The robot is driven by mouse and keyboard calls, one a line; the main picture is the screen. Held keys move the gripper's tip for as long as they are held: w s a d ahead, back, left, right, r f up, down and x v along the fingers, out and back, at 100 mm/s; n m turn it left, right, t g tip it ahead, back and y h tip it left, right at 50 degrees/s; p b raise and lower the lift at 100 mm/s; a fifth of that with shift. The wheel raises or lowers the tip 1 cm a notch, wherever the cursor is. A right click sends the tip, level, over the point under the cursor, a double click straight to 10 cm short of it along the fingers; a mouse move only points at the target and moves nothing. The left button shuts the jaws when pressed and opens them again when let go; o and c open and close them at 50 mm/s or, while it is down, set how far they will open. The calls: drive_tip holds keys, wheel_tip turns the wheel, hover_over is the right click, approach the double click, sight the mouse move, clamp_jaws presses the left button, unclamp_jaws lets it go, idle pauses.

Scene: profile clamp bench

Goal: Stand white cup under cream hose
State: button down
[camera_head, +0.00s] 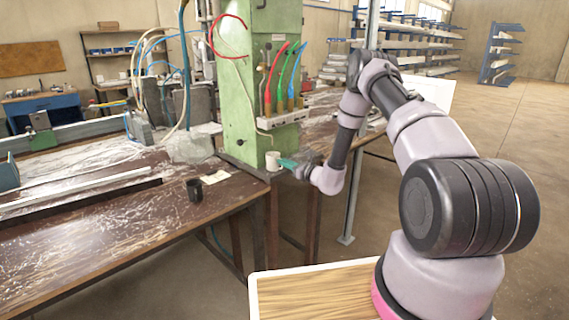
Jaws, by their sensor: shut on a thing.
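The white cup (272,161) is upright at the front right corner of the bench, at the foot of the green machine column (238,95). My gripper (281,163) reaches it from the right and is shut on it. Whether the cup's base touches the surface is too small to tell. The cup is below the left end of this row.
A black cup (194,190) and a pale paper piece (215,177) stand and lie on the brown bench (120,225) to the left. A white ledge (283,119) projects from the column above the cup. A metal post (358,150) rises right of my gripper.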

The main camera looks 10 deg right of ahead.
drive_tip(key=shift+f, duration=0.1)
drive_tip(key=c, duration=0.9)
unclamp_jaws()
drive_tip(key=shift+v, duration=5.05)
drive_tip(key=shift+f, duration=0.15)
